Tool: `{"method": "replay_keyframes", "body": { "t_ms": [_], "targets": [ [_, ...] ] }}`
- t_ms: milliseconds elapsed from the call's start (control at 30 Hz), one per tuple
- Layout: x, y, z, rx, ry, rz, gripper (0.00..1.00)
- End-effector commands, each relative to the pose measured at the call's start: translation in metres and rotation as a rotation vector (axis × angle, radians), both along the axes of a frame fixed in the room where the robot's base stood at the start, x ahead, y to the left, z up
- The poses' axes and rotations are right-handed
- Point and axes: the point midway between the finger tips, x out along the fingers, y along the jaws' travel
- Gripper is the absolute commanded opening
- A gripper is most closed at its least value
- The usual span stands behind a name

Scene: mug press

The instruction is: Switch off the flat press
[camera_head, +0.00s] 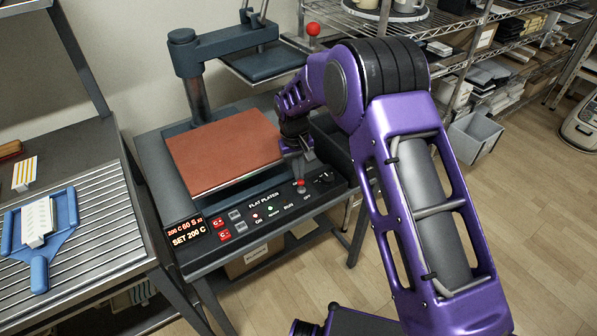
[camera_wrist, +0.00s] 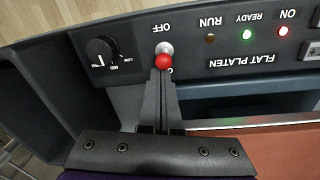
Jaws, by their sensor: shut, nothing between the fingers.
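The flat press has a brown-red platen (camera_head: 225,152) and a black front panel labelled FLAT PLATEN (camera_wrist: 241,60). A toggle switch with a red ball tip (camera_wrist: 163,62) stands on the panel by the word OFF. In the wrist view its ball shows on the side of its base away from OFF. It is small in the head view (camera_head: 301,184). My gripper (camera_wrist: 161,78) is shut and empty, its fingertips right at the ball; I cannot tell whether they touch. The ON lamp (camera_wrist: 284,31) glows pinkish red, READY (camera_wrist: 247,34) glows green, RUN (camera_wrist: 210,38) is dim.
A black knob (camera_wrist: 102,50) sits beside the switch. The display (camera_head: 188,232) reads SET 200 C. The raised upper plate (camera_head: 265,63) and its red-knobbed lever (camera_head: 313,30) stand behind. A slatted bench with a blue frame (camera_head: 40,228) is at left, wire shelves at right.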

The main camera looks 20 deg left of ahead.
Motion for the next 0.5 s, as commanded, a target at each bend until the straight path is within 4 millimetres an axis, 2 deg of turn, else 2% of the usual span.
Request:
{"method": "replay_keyframes", "body": {
  "t_ms": [500],
  "targets": [
    [-0.0002,-0.0003,0.004,0.0,0.0,0.0,0.0]
  ]
}}
